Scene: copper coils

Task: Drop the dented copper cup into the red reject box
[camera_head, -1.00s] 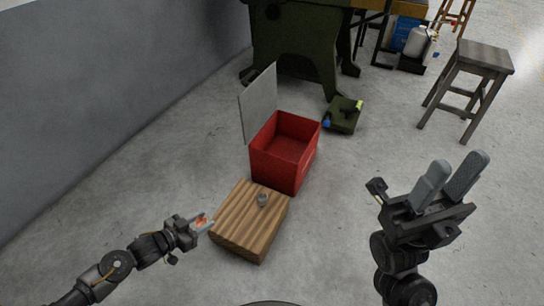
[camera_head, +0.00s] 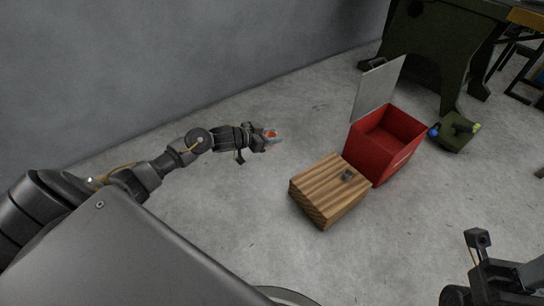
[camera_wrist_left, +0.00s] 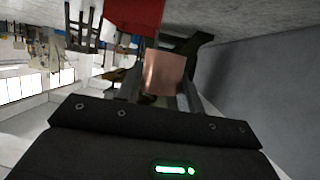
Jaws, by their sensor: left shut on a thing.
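The copper cup (camera_head: 271,133) is between the fingers of my left gripper (camera_head: 273,136), which is shut on it. In the left wrist view the cup (camera_wrist_left: 163,72) is a smooth pinkish copper shape between the fingers; I cannot make out a dent. The red reject box (camera_head: 376,157) stands open on the floor, its grey lid (camera_head: 378,87) raised. My left gripper is to the left of the box and apart from it. The box's red (camera_wrist_left: 135,14) also shows in the left wrist view. My right gripper (camera_head: 505,280) is partly in view at bottom right; its fingers are cut off.
A green case (camera_head: 454,134) lies right of the box. A grey wall (camera_head: 200,70) runs behind my left arm.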

